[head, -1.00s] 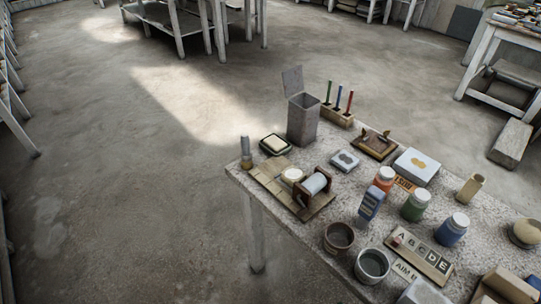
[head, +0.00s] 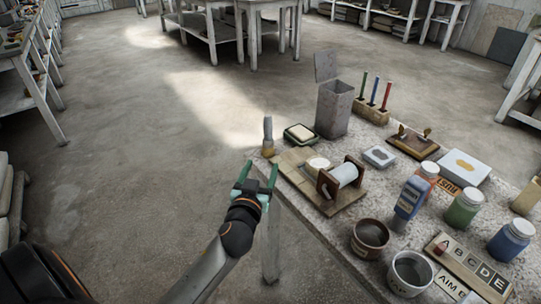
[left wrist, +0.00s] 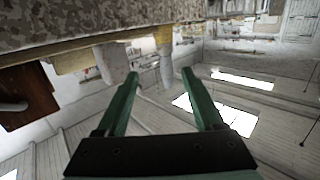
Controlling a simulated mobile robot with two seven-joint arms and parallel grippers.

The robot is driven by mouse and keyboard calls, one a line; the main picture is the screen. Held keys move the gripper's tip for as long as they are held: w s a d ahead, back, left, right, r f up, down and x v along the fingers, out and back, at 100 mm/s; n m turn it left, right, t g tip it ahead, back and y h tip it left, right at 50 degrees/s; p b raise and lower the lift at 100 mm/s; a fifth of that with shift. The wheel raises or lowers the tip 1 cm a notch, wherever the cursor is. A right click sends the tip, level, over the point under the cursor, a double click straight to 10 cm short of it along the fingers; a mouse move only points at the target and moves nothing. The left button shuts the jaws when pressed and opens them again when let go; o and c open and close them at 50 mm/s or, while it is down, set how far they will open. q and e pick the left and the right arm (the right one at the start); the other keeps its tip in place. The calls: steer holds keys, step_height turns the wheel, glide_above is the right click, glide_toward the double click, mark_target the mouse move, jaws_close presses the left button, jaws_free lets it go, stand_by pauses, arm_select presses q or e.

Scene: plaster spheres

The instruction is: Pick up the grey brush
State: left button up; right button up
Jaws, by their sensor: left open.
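The grey brush (head: 268,134) stands upright at the near left corner of the table, with a grey handle on top and a yellowish lower end. My left gripper (head: 260,167) has green fingers and is open and empty, just off the table's edge, in front of and slightly below the brush. In the left wrist view the scene is upside down; the brush (left wrist: 164,55) hangs from the tabletop, beyond the open fingertips and roughly between them. No contact shows. My right gripper is not in view.
A wooden board with a thread spool (head: 344,175) lies right of the brush. A dark-rimmed dish (head: 300,134) and a tall grey open-lidded box (head: 335,107) stand behind. Paint bottles, cups and letter tiles fill the table (head: 330,225). The floor left of it is clear.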

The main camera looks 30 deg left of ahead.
mark_target(267, 135)
arm_select(q)
steer(key=shift+n+t+y, duration=0.3)
steer(key=shift+y, duration=0.1)
steer(key=w+a, duration=0.1)
steer(key=w, duration=0.1)
steer(key=w+a+r, duration=0.1)
steer(key=w, duration=0.1)
steer(key=w+a+r, duration=0.1)
steer(key=w, duration=0.1)
steer(key=shift+w+a, duration=0.25)
steer(key=shift+w, duration=0.1)
steer(key=shift+x, duration=3.05)
jaws_close()
